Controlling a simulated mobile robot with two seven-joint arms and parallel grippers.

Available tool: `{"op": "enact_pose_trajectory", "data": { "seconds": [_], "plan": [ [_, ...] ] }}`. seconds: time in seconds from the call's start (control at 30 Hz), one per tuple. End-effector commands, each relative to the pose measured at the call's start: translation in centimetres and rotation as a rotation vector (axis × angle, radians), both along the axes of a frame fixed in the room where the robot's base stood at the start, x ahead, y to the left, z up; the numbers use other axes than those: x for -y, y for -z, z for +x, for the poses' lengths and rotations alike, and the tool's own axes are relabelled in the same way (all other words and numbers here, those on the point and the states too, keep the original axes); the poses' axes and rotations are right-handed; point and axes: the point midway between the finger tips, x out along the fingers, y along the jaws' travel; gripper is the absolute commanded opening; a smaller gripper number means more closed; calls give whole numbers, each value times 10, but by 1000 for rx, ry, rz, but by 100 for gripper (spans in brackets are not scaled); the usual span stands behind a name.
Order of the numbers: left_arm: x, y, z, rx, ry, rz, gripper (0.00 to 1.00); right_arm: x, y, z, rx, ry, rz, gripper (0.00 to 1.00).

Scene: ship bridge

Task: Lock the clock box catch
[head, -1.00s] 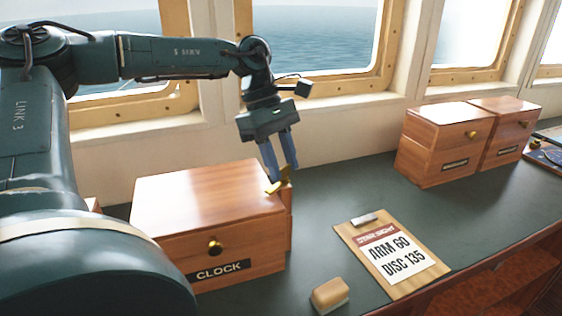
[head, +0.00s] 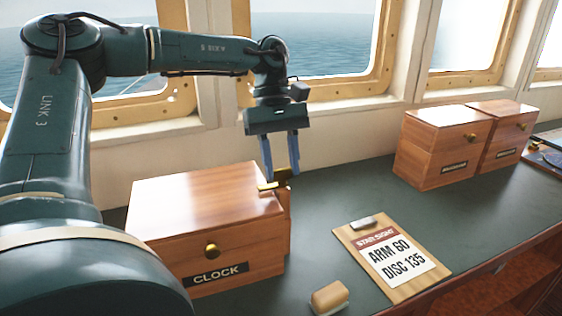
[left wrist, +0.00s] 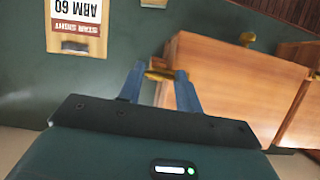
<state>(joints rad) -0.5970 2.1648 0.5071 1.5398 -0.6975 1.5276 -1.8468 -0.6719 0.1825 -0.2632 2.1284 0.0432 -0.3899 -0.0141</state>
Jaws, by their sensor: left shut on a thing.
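The clock box (head: 205,200) is a reddish wooden box with a brass knob (head: 212,250) and a CLOCK label (head: 215,274) on its front. It also shows in the left wrist view (left wrist: 235,85). A brass catch (head: 267,186) sits at the upper edge of its right side, with its arm lying about level. My left gripper (head: 282,174) points down and is shut on the catch. In the left wrist view the brass shows between the fingertips (left wrist: 160,71). The fingers partly hide the catch. My right gripper is not in view.
A clipboard (head: 407,287) reading ARM 60, DISC 135 lies right of the box. A small wooden-topped block (head: 329,297) lies in front of it. Two more wooden boxes (head: 440,150) (head: 500,133) stand farther right. The green counter (head: 345,190) between them is clear.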

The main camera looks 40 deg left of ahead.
Motion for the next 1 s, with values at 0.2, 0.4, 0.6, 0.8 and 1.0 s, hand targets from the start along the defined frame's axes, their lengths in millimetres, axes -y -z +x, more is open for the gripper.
{"op": "enact_pose_trajectory", "data": {
  "seconds": [0.2, 0.4, 0.6, 0.8, 1.0],
  "plan": [
    [0, 0, 0, 1, 5, 1, 12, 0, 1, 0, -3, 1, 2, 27],
    [0, 0, 0, 1, 4, 0, 40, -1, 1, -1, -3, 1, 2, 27],
    [0, 0, 0, 0, 3, 0, 56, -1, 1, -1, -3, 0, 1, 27],
    [0, 0, 0, 0, 2, 0, 56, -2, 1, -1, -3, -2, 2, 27],
    [-5, -13, 3, 3, 1, 2, 56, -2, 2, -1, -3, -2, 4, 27]
  ]
}}
